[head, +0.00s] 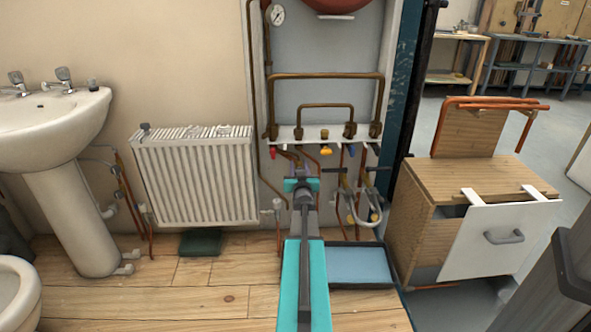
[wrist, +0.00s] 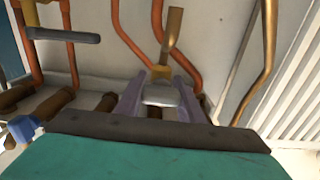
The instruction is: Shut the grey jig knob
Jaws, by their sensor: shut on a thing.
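The grey jig knob (wrist: 160,96) is a small pale grey, rounded block on a brass fitting with copper pipe beyond it. In the wrist view it lies between the two purple fingers of my gripper (wrist: 158,102), which are shut on it. In the head view my gripper (head: 299,170) is at the pipework below the white valve rail (head: 309,134), and the knob is hidden there by the gripper and arm. I cannot tell from these views how far the knob is turned.
Copper pipes (wrist: 125,40) and a dark lever handle (wrist: 62,35) are close by. A blue knob (wrist: 22,128) is near the gripper body. The radiator (head: 195,178) stands left, a blue tray (head: 360,264) below right, and a wooden cabinet (head: 415,210) further right.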

